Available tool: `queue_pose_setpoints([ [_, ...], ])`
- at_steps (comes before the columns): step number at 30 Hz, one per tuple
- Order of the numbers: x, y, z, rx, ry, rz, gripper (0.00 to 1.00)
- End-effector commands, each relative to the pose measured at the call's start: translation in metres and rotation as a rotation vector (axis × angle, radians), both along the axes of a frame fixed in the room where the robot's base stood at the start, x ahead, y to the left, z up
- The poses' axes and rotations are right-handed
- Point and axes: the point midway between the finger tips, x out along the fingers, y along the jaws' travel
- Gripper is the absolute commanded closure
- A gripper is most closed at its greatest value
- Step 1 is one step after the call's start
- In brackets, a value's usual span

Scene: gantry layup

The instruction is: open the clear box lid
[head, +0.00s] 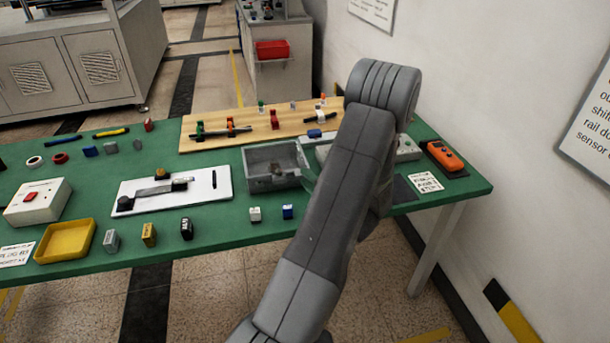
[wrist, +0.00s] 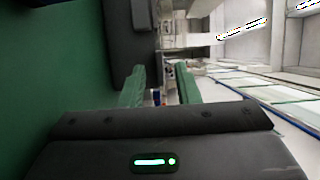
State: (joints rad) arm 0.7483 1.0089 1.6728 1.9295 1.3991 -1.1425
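A grey box (head: 258,168) stands on the green table in the middle of the head view, left of my arm. Its inside shows from above. A pale see-through edge at its front right may be part of the clear lid, but my arm hides what lies behind, so I cannot tell how the lid stands. My gripper is hidden behind my arm in the head view. In the wrist view my gripper (wrist: 160,88) has its two green fingers apart with a gap between them and nothing held. I cannot make out the box for certain there.
The green table (head: 345,226) holds a wooden board (head: 205,142) behind the box, a white plate (head: 205,198) to its left, and small white and blue blocks in front. An orange device (head: 441,155) lies at the right, near the wall.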

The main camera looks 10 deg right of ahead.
Motion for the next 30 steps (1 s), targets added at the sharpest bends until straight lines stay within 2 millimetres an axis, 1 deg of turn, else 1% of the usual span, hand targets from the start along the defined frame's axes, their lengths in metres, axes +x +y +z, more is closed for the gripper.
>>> queue_pose_setpoints([
  [1, 0.0051, 0.003, 0.0012, 0.0, -0.001, 0.002, 0.71],
  [6, 0.0128, 0.0062, 0.0003, 0.0, 0.0, 0.001, 0.71],
  [14, 0.0134, 0.0064, 0.0, 0.0, 0.0, 0.0, 0.71],
  [18, 0.0133, 0.0064, 0.0, 0.0, 0.0, 0.0, 0.98],
  [19, 0.0133, 0.0064, 0.0, 0.0, 0.0, 0.0, 1.0],
  [26, 0.0131, 0.0063, 0.0003, 0.0, 0.001, 0.0, 1.0],
  [30, 0.0125, 0.0063, 0.0046, -0.001, 0.016, 0.001, 1.0],
])
